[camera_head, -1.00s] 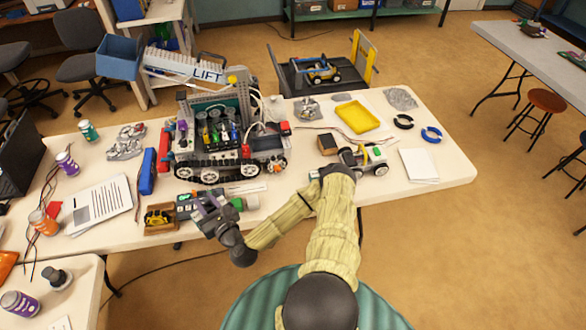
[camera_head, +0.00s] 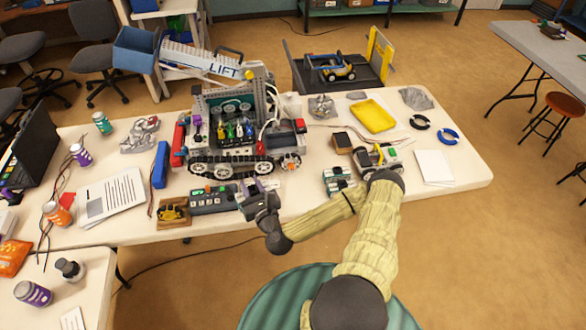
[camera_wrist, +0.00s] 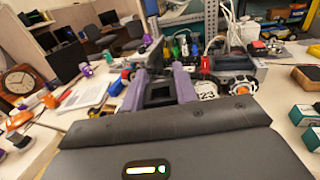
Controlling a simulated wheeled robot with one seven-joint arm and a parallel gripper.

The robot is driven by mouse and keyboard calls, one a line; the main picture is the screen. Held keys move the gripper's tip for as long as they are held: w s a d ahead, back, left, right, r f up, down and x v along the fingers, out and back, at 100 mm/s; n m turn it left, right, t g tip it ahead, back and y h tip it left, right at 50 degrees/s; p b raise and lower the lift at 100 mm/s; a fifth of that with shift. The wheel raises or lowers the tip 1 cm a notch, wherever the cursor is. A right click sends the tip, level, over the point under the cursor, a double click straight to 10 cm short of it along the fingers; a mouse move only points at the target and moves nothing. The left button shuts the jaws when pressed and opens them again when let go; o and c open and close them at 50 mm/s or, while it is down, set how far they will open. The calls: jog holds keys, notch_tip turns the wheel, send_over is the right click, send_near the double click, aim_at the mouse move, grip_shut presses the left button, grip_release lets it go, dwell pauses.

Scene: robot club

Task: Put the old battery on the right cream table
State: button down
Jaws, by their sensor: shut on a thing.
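My gripper (camera_head: 256,190) is over the front part of the right cream table (camera_head: 310,205), just right of a dark bar with green lights (camera_head: 213,198). In the wrist view its two purple-grey fingers (camera_wrist: 160,90) are shut on a dark block (camera_wrist: 159,93), which seems to be the old battery. The block is mostly hidden in the head view. It points towards the tracked robot (camera_head: 230,140) behind it; I cannot tell how high it is above the tabletop.
A small wooden tray (camera_head: 173,212) with a yellow thing, a blue pack (camera_head: 160,165) and teal-and-white boxes (camera_head: 338,179) lie near the gripper. A small wheeled robot (camera_head: 378,158) stands right. Another cream table (camera_head: 95,290) is at lower left. Some bare tabletop shows along the front edge.

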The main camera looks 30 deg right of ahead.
jog(key=w+d+f+m+h+b, duration=0.1)
jog(key=w+d+f+h+b, duration=0.1)
jog(key=w+d+f+b, duration=0.3)
jog(key=w+d+f+m+h+b, duration=0.2)
jog(key=d+f+b, duration=0.4)
jog(key=d+b, duration=0.7)
jog(key=w+h+b, duration=0.1)
jog(key=w+b, duration=0.1)
jog(key=b, duration=0.1)
jog(key=shift+w+d+f+g, duration=0.15)
jog(key=shift+w+f+g, duration=0.15)
jog(key=shift+w+f, duration=0.1)
jog(key=shift+f, duration=0.15)
jog(key=shift+f+b, duration=3.05)
jog(key=shift+f, duration=1.25)
jog(key=shift+s+f+b, duration=0.1)
jog(key=shift+f+b, duration=0.35)
